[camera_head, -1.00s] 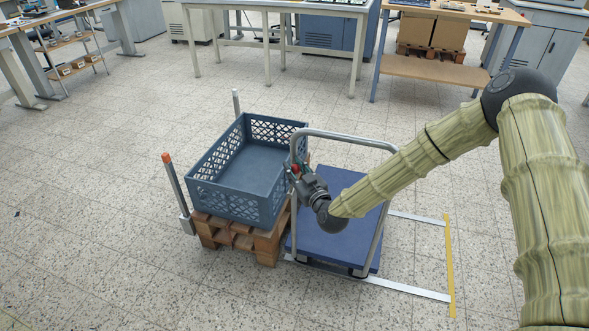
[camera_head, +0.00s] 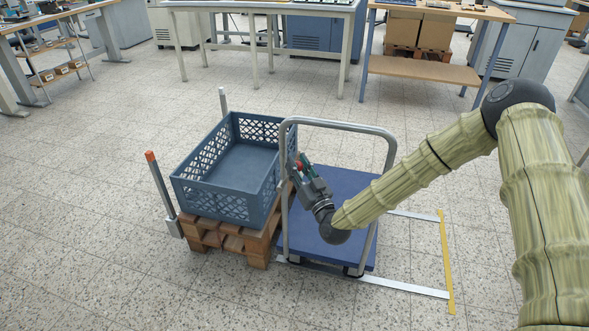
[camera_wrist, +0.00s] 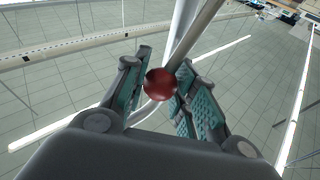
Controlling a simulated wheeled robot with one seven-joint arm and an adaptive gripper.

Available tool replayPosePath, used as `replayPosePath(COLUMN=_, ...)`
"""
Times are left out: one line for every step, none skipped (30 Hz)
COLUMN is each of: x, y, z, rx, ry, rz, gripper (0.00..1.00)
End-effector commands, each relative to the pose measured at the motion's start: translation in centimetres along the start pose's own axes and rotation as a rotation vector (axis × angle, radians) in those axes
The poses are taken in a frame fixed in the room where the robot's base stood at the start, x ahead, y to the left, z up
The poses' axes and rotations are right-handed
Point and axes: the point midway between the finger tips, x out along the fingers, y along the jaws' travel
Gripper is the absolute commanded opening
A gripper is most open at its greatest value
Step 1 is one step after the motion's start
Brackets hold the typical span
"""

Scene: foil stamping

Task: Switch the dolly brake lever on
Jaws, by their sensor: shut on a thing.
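The dolly (camera_head: 345,190) has a blue deck and a grey tube handle (camera_head: 345,125), standing beside a wooden pallet. Its brake lever shows in the wrist view as a thin grey rod (camera_wrist: 197,38) ending in a dark red ball knob (camera_wrist: 160,84). My gripper (camera_wrist: 160,88) is shut on the knob, with teal pads on either side of it. In the head view my gripper (camera_head: 299,165) is just right of the handle's left post, with a small red spot at its fingers. The lever's lower end is hidden there.
A blue crate (camera_head: 181,191) sits on the wooden pallet (camera_head: 258,244) left of the dolly. A post with an orange tip (camera_head: 162,190) stands at the pallet's left. White and yellow (camera_head: 445,260) floor strips lie right of the dolly. The floor in front is clear.

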Motion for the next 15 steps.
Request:
replayPosePath(x=-0.15, y=0.08, z=0.07, rx=0.002, ry=-0.001, rz=0.001, gripper=0.00)
replayPosePath(x=-0.16, y=0.10, z=0.06, rx=0.002, ry=0.000, rz=0.002, gripper=0.00)
replayPosePath(x=-0.18, y=0.12, z=0.05, rx=0.002, ry=-0.001, rz=0.002, gripper=0.00)
replayPosePath(x=-0.20, y=0.14, z=0.06, rx=0.001, ry=-0.001, rz=0.002, gripper=0.00)
replayPosePath(x=-0.21, y=0.15, z=0.07, rx=0.001, ry=-0.001, rz=0.003, gripper=0.00)
replayPosePath(x=-0.23, y=0.18, z=0.08, rx=0.001, ry=-0.002, rz=0.003, gripper=0.00)
replayPosePath(x=-0.24, y=0.19, z=0.09, rx=0.001, ry=-0.002, rz=0.003, gripper=0.00)
replayPosePath(x=-0.25, y=0.21, z=0.10, rx=0.001, ry=-0.002, rz=0.003, gripper=0.00)
replayPosePath(x=-0.27, y=0.22, z=0.10, rx=0.001, ry=-0.002, rz=0.004, gripper=0.34)
replayPosePath(x=-0.27, y=0.22, z=0.11, rx=0.001, ry=-0.002, rz=0.004, gripper=0.40)
replayPosePath(x=-0.25, y=0.21, z=0.11, rx=0.000, ry=-0.002, rz=0.003, gripper=0.45)
replayPosePath(x=-0.22, y=0.18, z=0.11, rx=0.001, ry=-0.002, rz=0.003, gripper=0.51)
replayPosePath(x=-0.20, y=0.15, z=0.10, rx=0.001, ry=-0.002, rz=0.003, gripper=0.51)
replayPosePath(x=-0.17, y=0.11, z=0.11, rx=0.001, ry=-0.002, rz=0.002, gripper=0.51)
replayPosePath(x=-0.14, y=0.06, z=0.11, rx=0.001, ry=-0.002, rz=0.001, gripper=0.51)
